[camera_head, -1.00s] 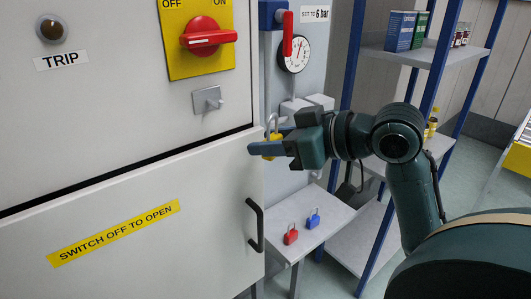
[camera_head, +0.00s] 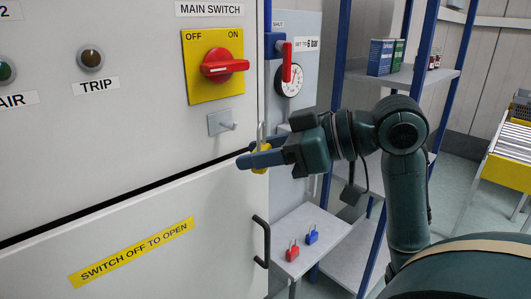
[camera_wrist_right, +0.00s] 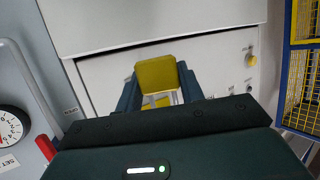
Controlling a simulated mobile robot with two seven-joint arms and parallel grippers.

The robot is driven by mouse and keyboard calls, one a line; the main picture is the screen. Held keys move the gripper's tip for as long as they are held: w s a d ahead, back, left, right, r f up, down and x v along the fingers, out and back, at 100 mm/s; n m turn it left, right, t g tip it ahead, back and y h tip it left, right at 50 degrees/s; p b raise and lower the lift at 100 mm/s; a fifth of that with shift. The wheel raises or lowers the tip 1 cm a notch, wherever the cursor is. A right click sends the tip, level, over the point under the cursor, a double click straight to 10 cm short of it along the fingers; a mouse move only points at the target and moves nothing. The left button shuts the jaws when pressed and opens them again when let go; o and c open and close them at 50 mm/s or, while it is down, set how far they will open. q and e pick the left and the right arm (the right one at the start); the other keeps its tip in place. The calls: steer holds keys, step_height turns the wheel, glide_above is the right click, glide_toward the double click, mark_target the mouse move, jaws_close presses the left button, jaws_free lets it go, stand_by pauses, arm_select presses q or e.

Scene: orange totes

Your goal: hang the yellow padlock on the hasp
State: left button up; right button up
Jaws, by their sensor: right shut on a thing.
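The yellow padlock (camera_head: 262,149) is held between the fingertips of my right gripper (camera_head: 258,157), its grey shackle pointing up in the head view. In the right wrist view the padlock's yellow body (camera_wrist_right: 156,73) sits between the two blue fingers. The hasp (camera_head: 222,122) is a grey plate with a short peg on the cabinet front, below the main switch. The gripper and padlock are to the right of the hasp and a little lower, apart from it in the picture. My left gripper is not in view.
The red switch handle (camera_head: 225,68) sits above the hasp on a yellow plate. A black door handle (camera_head: 262,242) sticks out below. A red padlock (camera_head: 292,252) and a blue padlock (camera_head: 311,235) stand on a small shelf (camera_head: 322,228). A shelf rack (camera_head: 398,75) stands at right.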

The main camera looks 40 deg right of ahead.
steer(key=w, duration=0.4)
steer(key=w+f, duration=0.1)
steer(key=w, duration=0.1)
steer(key=shift+w+a, duration=0.2)
steer(key=shift+a, duration=0.1)
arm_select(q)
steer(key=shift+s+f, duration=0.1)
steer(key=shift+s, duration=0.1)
arm_select(e)
steer(key=shift+w+f, duration=0.1)
